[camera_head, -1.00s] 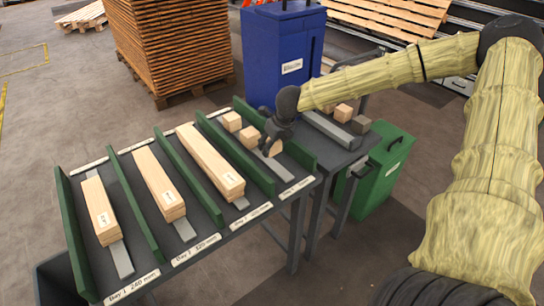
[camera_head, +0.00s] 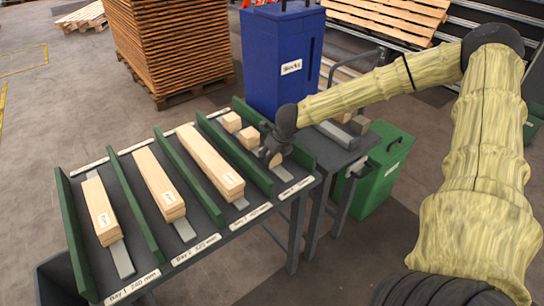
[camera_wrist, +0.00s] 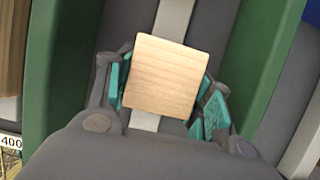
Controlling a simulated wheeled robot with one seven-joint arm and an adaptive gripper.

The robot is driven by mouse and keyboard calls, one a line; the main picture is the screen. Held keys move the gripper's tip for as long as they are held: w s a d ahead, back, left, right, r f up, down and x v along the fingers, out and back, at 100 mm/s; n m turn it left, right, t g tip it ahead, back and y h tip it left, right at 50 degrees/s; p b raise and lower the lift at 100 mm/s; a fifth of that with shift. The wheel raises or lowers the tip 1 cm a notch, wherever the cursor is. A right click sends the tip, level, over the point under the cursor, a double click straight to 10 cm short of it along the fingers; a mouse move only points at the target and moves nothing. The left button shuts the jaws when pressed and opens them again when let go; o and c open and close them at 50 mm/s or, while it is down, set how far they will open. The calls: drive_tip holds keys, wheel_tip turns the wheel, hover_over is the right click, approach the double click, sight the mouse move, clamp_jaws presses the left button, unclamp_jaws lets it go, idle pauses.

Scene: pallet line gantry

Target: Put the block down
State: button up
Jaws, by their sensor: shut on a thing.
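My gripper (camera_head: 271,155) is at the right-hand bay of the sorting table, its fingers low in the bay. In the wrist view, my gripper (camera_wrist: 165,105) is shut on a pale wooden block (camera_wrist: 166,77), with teal pads at its left and right sides. The block's square top face is turned slightly against the grey strip (camera_wrist: 172,20) behind it. In the head view the held block (camera_head: 277,160) is partly hidden by the gripper. I cannot tell whether it touches the bay floor. Two loose blocks (camera_head: 249,137) (camera_head: 231,122) lie farther back in the same bay.
Green dividers (camera_head: 237,152) separate the bays. The other bays hold long boards (camera_head: 210,162), (camera_head: 158,184) and (camera_head: 101,210). A blue bin (camera_head: 281,60) stands behind, a green bin (camera_head: 382,172) at right. The bay's front strip (camera_head: 287,176) is bare.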

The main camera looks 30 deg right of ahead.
drive_tip(key=shift+f, duration=0.15)
drive_tip(key=o, duration=1.1)
drive_tip(key=shift+c, duration=0.2)
drive_tip(key=shift+r, duration=0.2)
drive_tip(key=shift+s+r, duration=0.15)
drive_tip(key=shift+r, duration=0.45)
drive_tip(key=v, duration=1)
drive_tip(key=shift+r, duration=0.3)
drive_tip(key=shift+s, duration=0.15)
